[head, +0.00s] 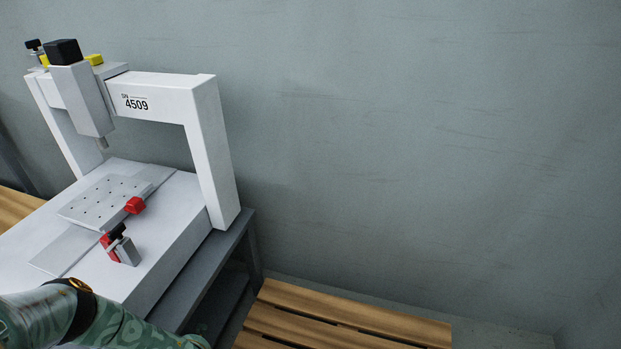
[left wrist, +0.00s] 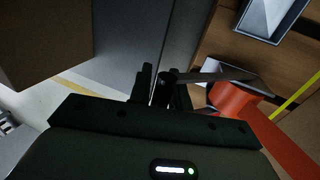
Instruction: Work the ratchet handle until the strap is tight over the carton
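In the left wrist view, the dark fingers of my left gripper (left wrist: 163,88) stand close together. A dark rounded piece shows at them, and a thin grey bar (left wrist: 222,75) runs off to the right. I cannot tell whether the bar is the ratchet handle or whether the fingers grip it. A plain brown box face (left wrist: 45,40), possibly the carton, fills the upper left. An orange-red piece (left wrist: 240,100) lies to the right; what it is, I cannot tell. No strap can be made out over the box. My right gripper is in neither view.
In the head view, a white gantry machine (head: 205,100) marked 4509 stands on a grey stand (head: 200,275). A slatted wooden pallet (head: 340,318) lies right of it. Bare wall fills the right. A grey tray (left wrist: 272,18) shows at upper right in the left wrist view.

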